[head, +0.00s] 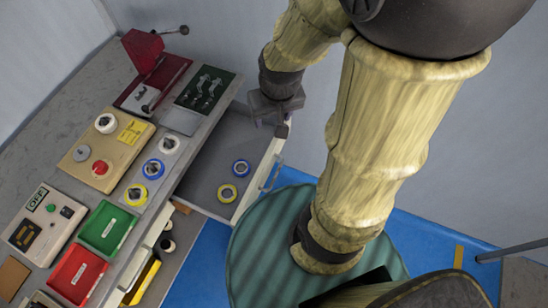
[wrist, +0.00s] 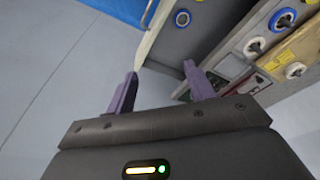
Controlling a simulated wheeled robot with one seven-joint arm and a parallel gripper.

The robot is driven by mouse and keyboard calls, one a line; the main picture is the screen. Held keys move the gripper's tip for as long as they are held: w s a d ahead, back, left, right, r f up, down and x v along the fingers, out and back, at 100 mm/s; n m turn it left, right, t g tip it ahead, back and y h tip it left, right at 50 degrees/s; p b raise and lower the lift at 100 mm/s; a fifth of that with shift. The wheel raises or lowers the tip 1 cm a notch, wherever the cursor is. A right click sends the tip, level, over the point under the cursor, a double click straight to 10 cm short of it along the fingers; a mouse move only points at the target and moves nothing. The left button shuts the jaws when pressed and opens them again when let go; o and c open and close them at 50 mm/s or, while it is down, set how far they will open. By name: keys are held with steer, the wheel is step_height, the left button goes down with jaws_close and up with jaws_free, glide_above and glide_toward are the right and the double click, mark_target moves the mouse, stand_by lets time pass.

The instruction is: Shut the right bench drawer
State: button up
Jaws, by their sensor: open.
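The right bench drawer (head: 207,183) is pulled out from the bench, with its grey inside showing. Its pale front panel (head: 256,180) has a bar handle (head: 273,172) on the outer face. The panel also shows in the wrist view (wrist: 153,38). My gripper (head: 273,121) is at the drawer's far end, near the front panel's far corner. In the wrist view its purple fingers (wrist: 161,88) are apart with nothing between them. I cannot tell whether they touch the drawer.
The bench top (head: 160,205) carries several rolls, a green tray (head: 106,228), a red tray (head: 76,274), a control box (head: 43,219) and a red device (head: 143,52). Below the near part is an opening with a yellow item (head: 142,282). Blue floor (head: 205,265) lies in front.

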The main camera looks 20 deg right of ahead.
steer(key=d+f+m+b, duration=0.1)
steer(key=f+m, duration=0.1)
steer(key=f, duration=0.1)
steer(key=d+f+m+g+y+b, duration=0.1)
steer(key=f+m, duration=0.1)
steer(key=f, duration=0.1)
steer(key=d+f+m+g+y+b, duration=0.1)
steer(key=d+f+m+b, duration=0.1)
steer(key=f, duration=0.1)
steer(key=shift+d+m, duration=0.1)
steer(key=shift+m, duration=0.2)
jaws_close()
steer(key=w+d+f+m+t+y+b, duration=0.2)
steer(key=d+f+m+t+b, duration=0.1)
steer(key=d+f+m, duration=0.5)
steer(key=w+d+f+m+t+y+b, duration=0.2)
steer(key=d+f+m+b, duration=0.4)
steer(key=f+m, duration=0.5)
steer(key=shift+d+f+m+t+y, duration=0.45)
steer(key=shift+d+t, duration=0.25)
steer(key=shift+d, duration=0.2)
